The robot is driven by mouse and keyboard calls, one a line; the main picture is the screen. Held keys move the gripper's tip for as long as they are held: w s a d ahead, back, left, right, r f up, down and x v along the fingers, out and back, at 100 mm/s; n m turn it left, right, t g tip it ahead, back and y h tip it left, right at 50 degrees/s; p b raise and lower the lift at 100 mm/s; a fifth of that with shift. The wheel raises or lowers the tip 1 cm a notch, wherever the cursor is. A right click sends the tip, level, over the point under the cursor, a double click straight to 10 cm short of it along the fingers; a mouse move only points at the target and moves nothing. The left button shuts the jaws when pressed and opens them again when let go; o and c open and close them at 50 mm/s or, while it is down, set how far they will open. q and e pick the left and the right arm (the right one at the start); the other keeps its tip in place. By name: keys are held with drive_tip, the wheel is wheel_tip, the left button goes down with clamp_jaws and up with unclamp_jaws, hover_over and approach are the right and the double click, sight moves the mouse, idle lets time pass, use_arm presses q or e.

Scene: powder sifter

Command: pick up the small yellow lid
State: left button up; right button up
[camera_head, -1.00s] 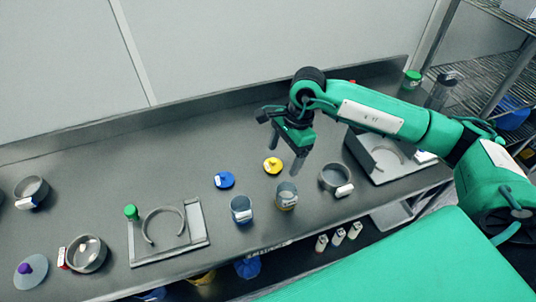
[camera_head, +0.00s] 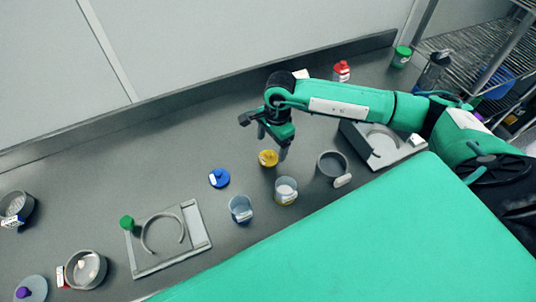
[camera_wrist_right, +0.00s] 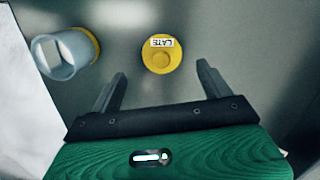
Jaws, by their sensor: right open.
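The small yellow lid (camera_head: 268,158) lies flat on the grey counter, behind the two cups. In the right wrist view the lid (camera_wrist_right: 161,55) is round, with a raised knob and a white label. It lies just beyond my fingertips, about midway between them. My right gripper (camera_head: 272,146) is above the counter close to the lid. In the wrist view the right gripper (camera_wrist_right: 162,82) is open, with nothing between its fingers. My left gripper is not in view.
A cup with a yellow band (camera_head: 286,190) stands close in front of the lid; it also shows in the wrist view (camera_wrist_right: 62,54). Another cup (camera_head: 241,208) and a blue lid (camera_head: 219,178) are to the left. A sieve ring (camera_head: 332,165) is to the right.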

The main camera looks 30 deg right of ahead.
sight(269, 152)
drive_tip(key=shift+a+f+p, duration=0.25)
drive_tip(key=shift+f+p, duration=0.3)
drive_tip(key=shift+p, duration=0.15)
drive_tip(key=f, duration=0.1)
drive_tip(key=f+p, duration=0.1)
drive_tip(key=f, duration=0.1)
drive_tip(key=shift+w+a+f+p, duration=0.1)
drive_tip(key=shift+a+f+p, duration=0.05)
drive_tip(key=shift+a+p, duration=0.15)
drive_tip(key=shift+f, duration=0.3)
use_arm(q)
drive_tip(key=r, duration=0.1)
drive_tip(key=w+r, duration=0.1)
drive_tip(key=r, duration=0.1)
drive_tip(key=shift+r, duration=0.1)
use_arm(e)
drive_tip(key=c, duration=1)
